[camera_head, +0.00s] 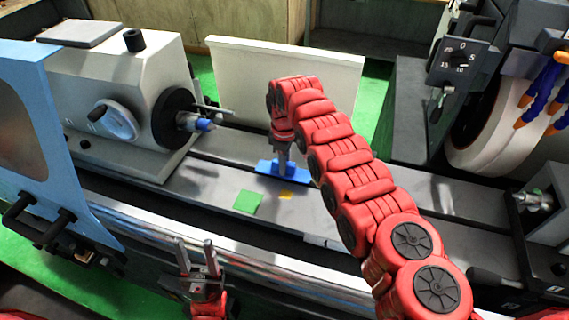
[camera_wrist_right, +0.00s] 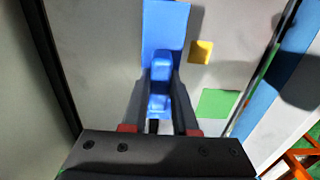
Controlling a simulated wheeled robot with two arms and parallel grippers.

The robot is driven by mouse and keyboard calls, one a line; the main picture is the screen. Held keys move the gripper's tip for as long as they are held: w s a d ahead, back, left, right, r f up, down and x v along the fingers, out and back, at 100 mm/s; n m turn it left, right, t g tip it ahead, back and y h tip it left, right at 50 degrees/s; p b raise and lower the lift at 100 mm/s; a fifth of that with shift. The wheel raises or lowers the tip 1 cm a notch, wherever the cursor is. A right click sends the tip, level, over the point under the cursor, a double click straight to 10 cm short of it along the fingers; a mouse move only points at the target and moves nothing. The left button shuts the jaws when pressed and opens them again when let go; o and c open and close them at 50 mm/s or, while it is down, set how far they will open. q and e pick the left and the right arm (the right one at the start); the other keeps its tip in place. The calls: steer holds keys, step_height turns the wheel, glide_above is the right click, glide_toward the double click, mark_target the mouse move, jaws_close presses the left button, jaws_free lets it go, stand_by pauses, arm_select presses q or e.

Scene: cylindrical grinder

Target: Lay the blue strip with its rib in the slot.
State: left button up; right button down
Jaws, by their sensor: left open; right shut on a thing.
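The blue strip (camera_head: 297,175) is over the grey machine table, near the middle of the head view. My right gripper (camera_head: 284,160) points down and is shut on it. In the right wrist view, the blue strip (camera_wrist_right: 163,30) runs between the fingers of the right gripper (camera_wrist_right: 161,85), which grip a raised blue block on it. The strip's underside and rib are hidden, and I cannot tell whether it touches the table. A dark groove runs along the table behind the strip; I cannot tell whether it is the slot. My left gripper (camera_head: 196,250) is open and empty, in front of the table.
A green square (camera_head: 247,201) and a small yellow patch (camera_head: 286,195) lie on the table in front of the strip. The headstock (camera_head: 110,85) stands left, the grinding wheel (camera_head: 490,130) right. A pale panel (camera_head: 285,80) rises behind. A blue door (camera_head: 50,130) is at left.

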steer(key=shift+b, duration=0.4)
stand_by(0.3)
steer(key=shift+s+f+b, duration=0.15)
steer(key=shift+f+b, duration=0.65)
steer(key=shift+f, duration=0.15)
steer(key=shift+f, duration=0.35)
steer(key=c, duration=0.6)
jaws_free()
steer(key=shift+r, duration=0.1)
